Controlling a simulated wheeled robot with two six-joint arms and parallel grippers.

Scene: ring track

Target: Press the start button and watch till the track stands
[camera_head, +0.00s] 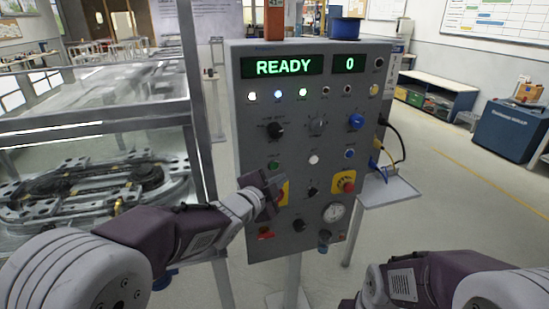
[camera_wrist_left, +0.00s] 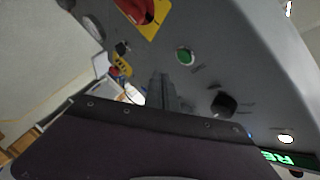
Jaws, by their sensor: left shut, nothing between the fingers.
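The grey control panel (camera_head: 300,225) stands upright in the middle of the head view. Its display (camera_head: 283,66) reads READY and a smaller display (camera_head: 348,63) reads 0. A green button (camera_head: 273,163) is on its left side; it also shows in the left wrist view (camera_wrist_left: 185,54). My left gripper (camera_head: 275,187) is shut and empty in front of the panel, just below the green button in the head view. I cannot tell whether it touches the panel. The track (camera_head: 95,190) lies inside a glass-walled case at the left. My right gripper is out of view.
A second yellow plate is partly hidden behind that gripper. Knobs, a white button (camera_head: 314,159) and a gauge (camera_head: 334,212) crowd the panel. A small shelf (camera_head: 390,192) with cables juts out at right.

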